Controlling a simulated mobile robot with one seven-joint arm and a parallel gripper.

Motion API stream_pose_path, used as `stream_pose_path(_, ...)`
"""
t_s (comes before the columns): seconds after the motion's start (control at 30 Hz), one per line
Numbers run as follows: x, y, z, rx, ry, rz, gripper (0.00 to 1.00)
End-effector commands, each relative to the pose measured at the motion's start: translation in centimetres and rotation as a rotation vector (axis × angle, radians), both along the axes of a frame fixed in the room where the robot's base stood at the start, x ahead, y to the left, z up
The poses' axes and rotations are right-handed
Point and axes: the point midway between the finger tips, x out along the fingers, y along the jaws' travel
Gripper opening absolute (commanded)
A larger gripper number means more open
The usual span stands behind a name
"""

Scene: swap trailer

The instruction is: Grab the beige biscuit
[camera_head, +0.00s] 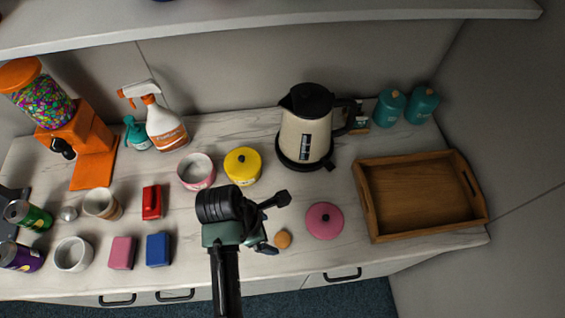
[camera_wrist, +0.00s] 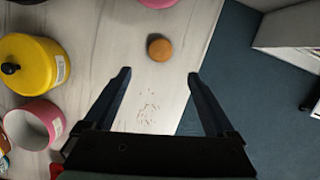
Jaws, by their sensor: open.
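The beige biscuit (camera_head: 283,239) is a small round tan piece lying on the marble-look counter, between my gripper and the pink lid. In the wrist view the biscuit (camera_wrist: 160,49) lies beyond the fingertips, roughly centred between them and near the counter's edge. My gripper (camera_head: 275,225) is above the counter, just left of the biscuit in the head view. In the wrist view my gripper (camera_wrist: 158,75) has its two fingers wide apart with nothing between them. The gripper is not touching the biscuit.
A pink lid (camera_head: 324,220) lies close to the biscuit's right. A wooden tray (camera_head: 363,200) is at the right. A yellow pot (camera_head: 242,166), a pink pot (camera_head: 197,172) and a kettle (camera_head: 305,135) stand behind. Small crumbs (camera_wrist: 148,106) lie on the counter in the wrist view.

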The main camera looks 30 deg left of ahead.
Motion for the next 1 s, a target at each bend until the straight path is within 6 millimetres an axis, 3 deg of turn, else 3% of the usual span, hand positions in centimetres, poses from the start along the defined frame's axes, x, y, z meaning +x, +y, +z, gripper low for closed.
stream_pose_path(0.13,0.5,-0.6,-2.4,0.001,0.001,-0.004,0.9)
stream_pose_path(0.47,1.1,-1.2,-4.5,0.002,-0.001,-0.005,0.9)
stream_pose_path(0.7,1.8,-2.2,-7.5,0.003,-0.002,-0.005,0.9)
stream_pose_path(1.0,2.0,-2.3,-8.4,0.005,-0.005,-0.004,0.9)
